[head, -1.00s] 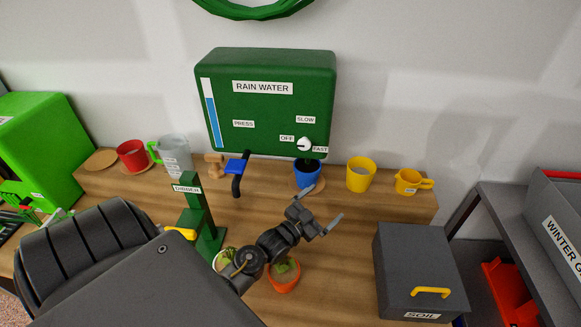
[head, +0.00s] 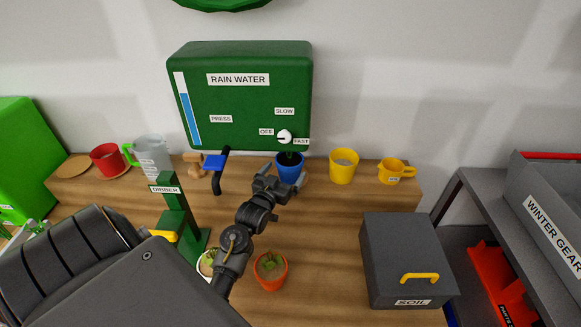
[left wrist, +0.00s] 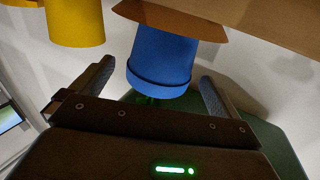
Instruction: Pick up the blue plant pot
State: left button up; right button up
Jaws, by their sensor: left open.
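The blue plant pot (head: 289,168) stands at the back of the wooden bench, below the green rain water tank, with dark soil and a small plant in it. A round tan saucer lies under it. My left gripper (head: 283,180) is open right in front of the pot and hides part of it. In the left wrist view the blue pot (left wrist: 160,58) appears upside down, between the two spread fingers of the gripper (left wrist: 155,85), with a gap on either side. My right gripper is not in view.
A yellow pot (head: 343,166) and a yellow jug (head: 396,171) stand right of the blue pot. The rain water tank (head: 240,100) hangs close above and behind. An orange pot (head: 270,272), the green dibber stand (head: 168,205) and the soil box (head: 405,250) are nearer.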

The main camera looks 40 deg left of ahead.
aim_at(290, 163)
pick_arm(q)
jog(key=shift+w+r, duration=0.1)
jog(key=p+x, duration=0.2)
jog(key=x, duration=0.2)
jog(key=shift+w+a, duration=0.15)
jog(key=shift+w+a+f, duration=0.1)
jog(key=shift+w+f, duration=0.15)
jog(key=shift+w, duration=0.05)
jog(key=c, duration=1.4)
jog(key=shift+r, duration=0.15)
jog(key=shift+c, duration=0.6)
